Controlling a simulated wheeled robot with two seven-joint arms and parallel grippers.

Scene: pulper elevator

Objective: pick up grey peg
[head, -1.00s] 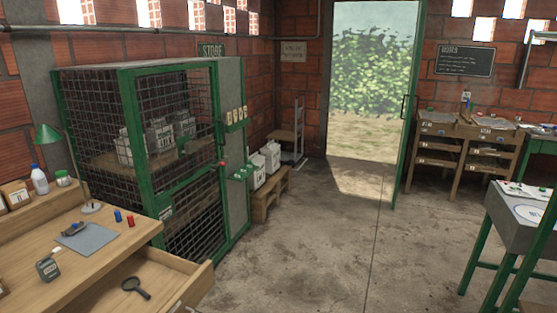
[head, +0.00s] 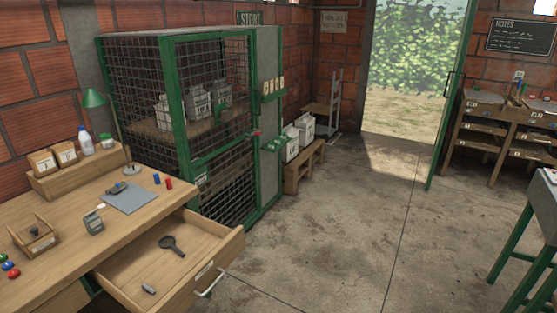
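A small grey cylinder, which looks like the grey peg (head: 148,289), lies on its side in the open drawer (head: 215,255), near the drawer's front left part. A dark magnifying glass (head: 172,245) lies farther back in the same drawer. Neither of my grippers is in view.
The wooden desk (head: 70,220) above the drawer holds a grey mat (head: 130,200), a small meter (head: 94,225), a blue peg (head: 156,179), a red peg (head: 168,183) and a small wooden tray (head: 32,238). A green mesh cage (head: 181,110) stands behind. The floor (head: 330,240) to the right is clear.

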